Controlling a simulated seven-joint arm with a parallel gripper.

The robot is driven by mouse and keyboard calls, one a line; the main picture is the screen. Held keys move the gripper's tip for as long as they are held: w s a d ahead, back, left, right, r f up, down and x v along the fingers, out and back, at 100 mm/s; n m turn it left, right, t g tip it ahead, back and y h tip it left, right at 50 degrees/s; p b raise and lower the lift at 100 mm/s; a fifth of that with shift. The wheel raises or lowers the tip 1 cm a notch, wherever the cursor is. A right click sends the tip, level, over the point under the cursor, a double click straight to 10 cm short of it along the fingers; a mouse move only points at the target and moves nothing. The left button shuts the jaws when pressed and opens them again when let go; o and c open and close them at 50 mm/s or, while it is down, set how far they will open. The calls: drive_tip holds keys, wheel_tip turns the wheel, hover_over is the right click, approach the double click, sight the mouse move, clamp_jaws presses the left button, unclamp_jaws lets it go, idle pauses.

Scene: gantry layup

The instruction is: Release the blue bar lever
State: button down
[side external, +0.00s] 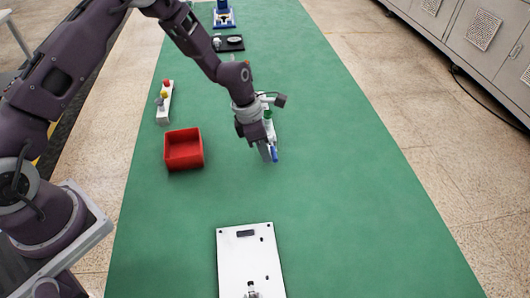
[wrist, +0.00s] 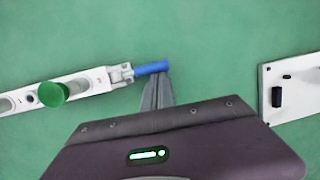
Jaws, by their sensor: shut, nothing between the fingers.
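The blue bar lever (wrist: 151,68) sticks out from the end of a white fixture (wrist: 88,83) that has a green knob (wrist: 53,94) on it. In the side external view the blue lever (side external: 275,154) shows just past my gripper, and my wrist hides part of the fixture. My gripper (wrist: 160,77) is shut and empty. Its fingertips are at the blue lever, close to its free end; I cannot tell whether they touch it.
A red bin (side external: 184,150) stands left of my gripper. A white plate with holes (side external: 248,262) lies nearer the camera and shows at right in the wrist view (wrist: 296,90). A white button strip (side external: 164,105) and a black tray (side external: 228,44) lie farther off. The green mat at right is clear.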

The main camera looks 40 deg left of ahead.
drive_tip(key=shift+w+a+r+g+h, duration=0.1)
drive_tip(key=shift+r+g+h, duration=0.2)
drive_tip(key=shift+g, duration=0.1)
drive_tip(key=shift+w+r+g+h, duration=0.1)
drive_tip(key=shift+r+g+h, duration=0.15)
drive_tip(key=shift+g+h, duration=0.15)
drive_tip(key=r+g+h, duration=0.1)
drive_tip(key=w+a+r+g+h, duration=0.1)
drive_tip(key=h, duration=0.1)
drive_tip(key=shift+n+g, duration=0.4)
drive_tip(key=shift+w+a+r, duration=0.25)
drive_tip(key=shift+w+a, duration=0.1)
drive_tip(key=shift+w+r, duration=0.1)
drive_tip(key=shift+r, duration=0.05)
drive_tip(key=shift+r, duration=0.8)
